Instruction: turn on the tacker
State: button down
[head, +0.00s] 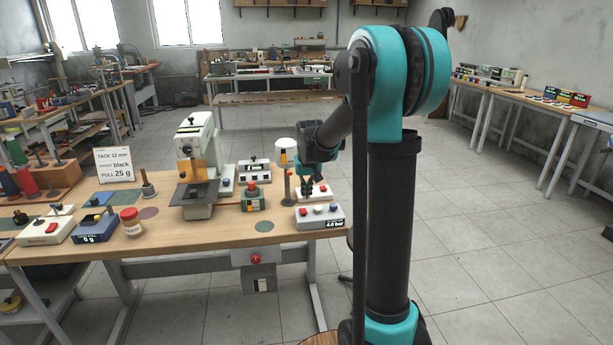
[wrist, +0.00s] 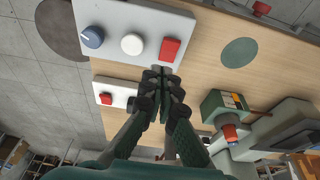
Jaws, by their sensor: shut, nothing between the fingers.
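The tacker (head: 196,150), a pale green-grey machine with an orange front part, stands at the middle of the wooden bench; part of it shows at the lower right of the wrist view (wrist: 290,125). My gripper (head: 306,190) is shut and empty, pointing down at the bench's right end; it also shows in the wrist view (wrist: 158,82). A front control box (head: 320,217) reads 4.0 bar and has a red switch, white button and blue knob (wrist: 92,36). A back box (head: 317,193) with a red switch (wrist: 105,98) lies behind it. The fingertips appear between the boxes; contact cannot be told.
A green box with a red knob (head: 256,196) and a post with a white top (head: 286,165) stand left of my gripper. A sign (head: 114,165) reads tack 12 mm, black, pull 25 g. The floor at right is clear.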

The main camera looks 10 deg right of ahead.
jog(key=w+v, duration=0.2)
jog(key=v, duration=0.6)
jog(key=shift+r, duration=0.5)
jog(key=shift+s, duration=0.1)
jog(key=s+d+f, duration=0.1)
jog(key=s+f, duration=0.4)
jog(key=s, duration=0.5)
jog(key=s+d+f+t, duration=0.1)
jog(key=s+f, duration=0.5)
jog(key=s, duration=0.4)
jog(key=s+d+f, duration=0.1)
jog(key=s+f, duration=0.5)
jog(key=s, duration=0.4)
jog(key=shift+d, duration=0.2)
